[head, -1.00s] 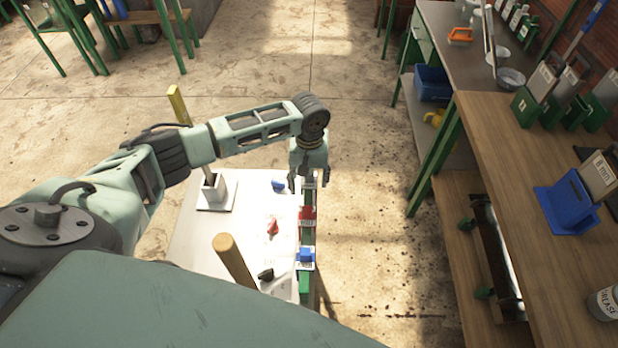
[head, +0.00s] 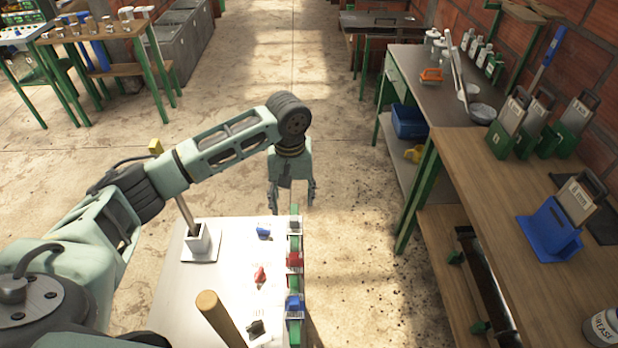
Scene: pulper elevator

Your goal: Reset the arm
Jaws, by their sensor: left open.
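My left arm comes in from the left and bends down at its wrist. Its gripper (head: 292,200) points down, open, with nothing between its fingers. It hangs just beyond the far right corner of the white table (head: 185,290). My right gripper is not in view.
The table carries a blue piece (head: 263,232), a red piece (head: 260,275), a dark piece (head: 256,328) and a row of coloured parts (head: 294,262) along its right edge. A wooden workbench (head: 500,190) stands at the right. The floor (head: 345,230) between is clear.

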